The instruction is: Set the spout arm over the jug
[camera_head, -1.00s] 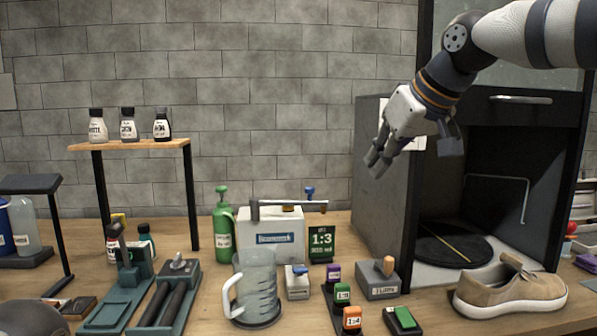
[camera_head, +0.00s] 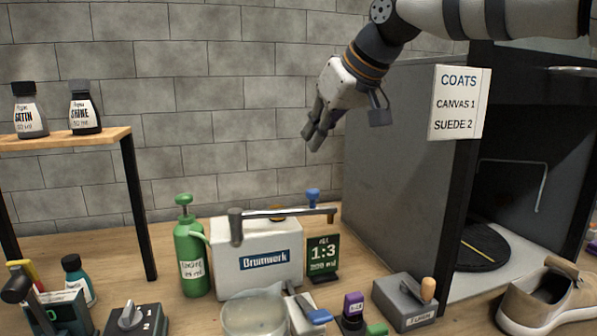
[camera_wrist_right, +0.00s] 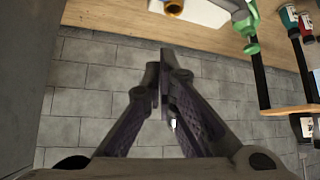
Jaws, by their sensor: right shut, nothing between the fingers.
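The spout arm (camera_head: 285,214) is a grey bar on top of the white Brunnwerk box (camera_head: 228,262). The clear jug (camera_head: 252,312) stands in front of the box, cut off by the lower picture edge. The spout tip is to the right of the jug, not above it. My right gripper (camera_head: 314,139) hangs in the air above the spout arm, shut and empty. Its closed fingers (camera_wrist_right: 163,88) show in the right wrist view. My left gripper is not in view.
A green bottle (camera_head: 192,262) stands left of the box. A 1:3 sign (camera_head: 323,258) and a booth with a grey side wall (camera_head: 392,175) are to the right. A grey block with a wooden knob (camera_head: 402,300) and a shoe (camera_head: 545,305) stand in front.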

